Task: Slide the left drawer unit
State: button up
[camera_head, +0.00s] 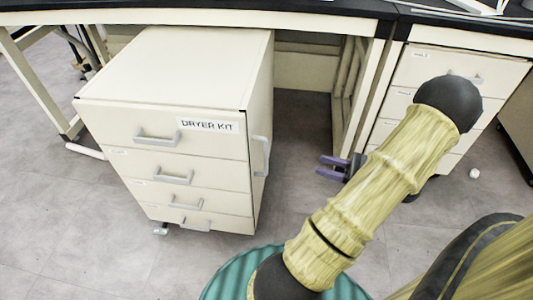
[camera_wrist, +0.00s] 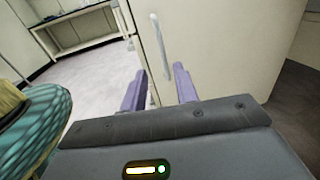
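The left drawer unit (camera_head: 175,115) is a cream cabinet labelled "DRYER KIT" with several grey-handled drawers, all closed. It stands on casters, partly under the black-topped bench. A vertical grey handle (camera_head: 262,155) is on its right side; the handle (camera_wrist: 160,48) also shows in the wrist view, ahead of and above the fingers. My gripper (camera_head: 325,167) has purple fingers and is to the right of the unit, apart from the handle.
A second drawer unit (camera_head: 420,72) stands under the bench (camera_head: 320,17) at right. A bench leg (camera_head: 355,100) is behind my gripper. Open grey floor (camera_head: 60,210) lies left of the unit. A small white object (camera_head: 474,173) lies on the floor at right.

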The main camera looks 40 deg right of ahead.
jog(key=shift+w, duration=0.1)
jog(key=b+x, duration=0.8)
jog(key=x, duration=0.9)
jog(key=shift+w+a, duration=0.15)
jog(key=shift+c, duration=0.2)
grip_shut()
